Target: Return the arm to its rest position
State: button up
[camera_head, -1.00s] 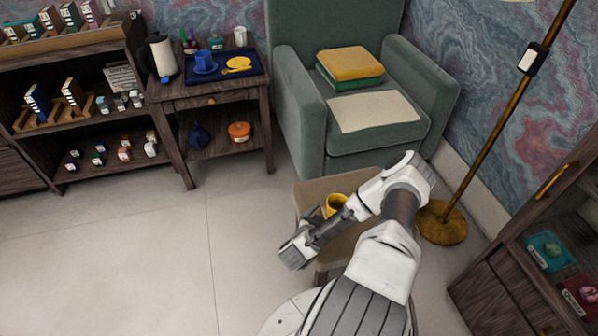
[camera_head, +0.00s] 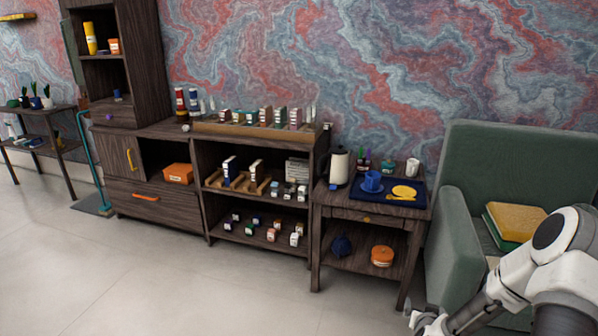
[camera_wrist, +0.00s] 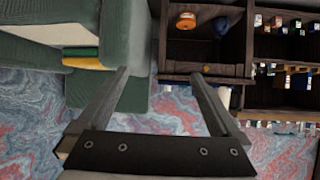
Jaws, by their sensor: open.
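My arm reaches in from the lower right corner of the head view. My gripper (camera_head: 424,322) shows only in part at the bottom edge there, left of the armchair's front. In the wrist view both fingers of my gripper (camera_wrist: 161,74) stand wide apart with nothing between them. That view is upside down and looks toward the armchair (camera_wrist: 125,45) and the side table (camera_wrist: 205,68). No object is held.
The side table (camera_head: 345,213) bears a blue tray (camera_head: 415,186) with a blue cup and yellow plate. Low shelves (camera_head: 203,160) line the wall. The floor (camera_head: 160,275) at left is clear.

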jog(key=s+a+r+n+g+y, duration=0.1)
jog(key=s+a+r+n+y, duration=0.15)
jog(key=a+r, duration=0.65)
jog(key=s+a+r+n+g+y, duration=0.1)
jog(key=s+a+r+n+g, duration=0.3)
jog(key=r, duration=1)
jog(key=s+a+r+m, duration=0.1)
jog(key=s+a+r, duration=0.2)
jog(key=s, duration=0.4)
jog(key=s+a+r+y, duration=0.15)
jog(key=s+r, duration=0.25)
jog(key=s, duration=0.4)
jog(key=s+a+r+m, duration=0.1)
jog(key=s+a+r, duration=0.2)
jog(key=s, duration=0.4)
notch_tip(320, 180, up, 19)
jog(key=p, duration=1.8)
jog(key=shift+w+a+p, duration=0.2)
jog(key=shift+p, duration=0.1)
